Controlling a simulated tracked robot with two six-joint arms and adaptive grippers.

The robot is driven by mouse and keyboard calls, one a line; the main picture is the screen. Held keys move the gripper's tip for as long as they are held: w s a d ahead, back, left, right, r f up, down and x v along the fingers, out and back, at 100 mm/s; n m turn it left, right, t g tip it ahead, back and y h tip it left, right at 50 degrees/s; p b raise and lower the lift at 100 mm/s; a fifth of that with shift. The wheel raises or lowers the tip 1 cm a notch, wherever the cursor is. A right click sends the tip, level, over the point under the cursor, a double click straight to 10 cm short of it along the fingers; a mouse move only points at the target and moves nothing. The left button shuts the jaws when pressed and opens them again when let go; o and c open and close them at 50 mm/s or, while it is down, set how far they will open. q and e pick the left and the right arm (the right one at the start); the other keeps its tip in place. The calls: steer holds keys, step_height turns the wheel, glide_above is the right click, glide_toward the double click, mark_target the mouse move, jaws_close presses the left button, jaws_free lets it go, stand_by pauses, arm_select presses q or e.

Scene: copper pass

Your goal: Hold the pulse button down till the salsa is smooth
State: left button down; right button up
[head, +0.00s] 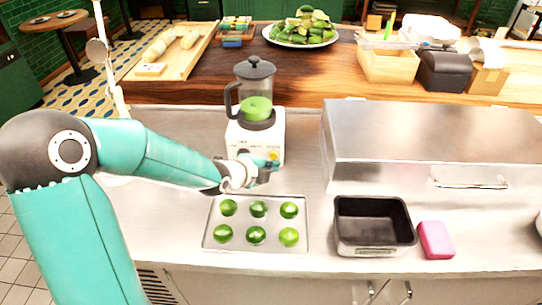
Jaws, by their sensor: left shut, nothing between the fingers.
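The blender (270,125) stands on the steel counter, a white base under a clear jar with a dark lid and handle. Green salsa (257,107) fills the lower part of the jar; its smoothness is too small to tell. My left gripper (268,172) is shut and empty at the front of the white base. A small yellow-orange spot shows at the base front just above the gripper. The gripper covers much of the base front, so I cannot tell whether it touches the pulse button. My right gripper is not in view.
A tray (213,240) with several limes lies just below the gripper. A black pan (374,248), a pink sponge (435,240) and a large steel box (420,140) stand to the right. Behind, a wooden counter holds a plate of green produce (303,30).

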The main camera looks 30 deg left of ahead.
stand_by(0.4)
arm_select(q)
steer(key=shift+w+a, duration=0.25)
steer(key=shift+w, duration=0.15)
steer(key=shift+w+a+r, duration=0.1)
steer(key=shift+w+a, duration=0.15)
steer(key=shift+w, duration=0.2)
stand_by(0.7)
stand_by(0.3)
steer(key=shift+s+d+b, duration=0.25)
steer(key=shift+s+b, duration=0.2)
steer(key=shift+b, duration=0.45)
steer(key=shift+s+d, duration=0.25)
steer(key=shift+s, duration=0.05)
steer(key=shift+b, duration=0.3)
